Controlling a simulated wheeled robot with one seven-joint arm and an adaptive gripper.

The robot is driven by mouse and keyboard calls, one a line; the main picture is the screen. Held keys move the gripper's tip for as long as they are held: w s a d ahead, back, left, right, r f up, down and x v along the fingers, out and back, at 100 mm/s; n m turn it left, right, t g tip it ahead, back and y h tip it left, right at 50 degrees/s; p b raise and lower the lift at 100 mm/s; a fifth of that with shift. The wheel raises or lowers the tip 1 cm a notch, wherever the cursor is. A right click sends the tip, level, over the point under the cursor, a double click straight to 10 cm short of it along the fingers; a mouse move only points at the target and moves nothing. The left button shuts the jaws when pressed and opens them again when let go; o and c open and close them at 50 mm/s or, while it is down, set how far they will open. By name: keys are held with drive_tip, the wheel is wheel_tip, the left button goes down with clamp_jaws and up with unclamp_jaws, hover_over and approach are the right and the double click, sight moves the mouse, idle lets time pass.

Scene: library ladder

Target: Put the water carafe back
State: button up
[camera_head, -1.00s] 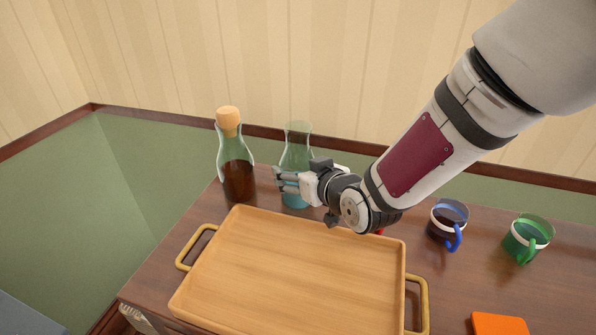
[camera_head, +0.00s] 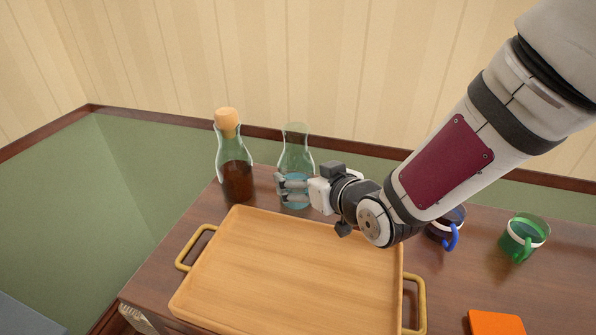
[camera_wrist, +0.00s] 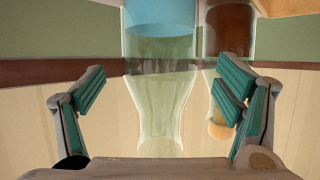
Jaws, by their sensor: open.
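The water carafe (camera_head: 296,148) is clear glass with blue water in its lower part. It stands upright on the dark wooden table, behind the tray and right of the corked bottle. My gripper (camera_head: 283,189) is open at the carafe's lower body, its fingers covering part of it in the head view. In the wrist view, which is upside down, the carafe (camera_wrist: 160,75) shows between the two spread fingers of my gripper (camera_wrist: 164,88). I cannot tell whether a finger touches the glass.
A corked bottle of dark liquid (camera_head: 234,170) stands close left of the carafe. A wooden tray (camera_head: 295,275) with brass handles lies empty in front. A blue-handled mug (camera_head: 451,236), a green mug (camera_head: 524,238) and an orange block (camera_head: 496,323) are at right.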

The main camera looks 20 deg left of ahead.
drive_tip(key=v, duration=0.5)
drive_tip(key=shift+p, duration=0.35)
drive_tip(key=shift+r+p, duration=0.15)
drive_tip(key=shift+p, duration=0.65)
drive_tip(key=p+v, duration=0.2)
drive_tip(key=p, duration=0.5)
drive_tip(key=shift+s+d, duration=0.15)
drive_tip(key=shift+d, duration=0.05)
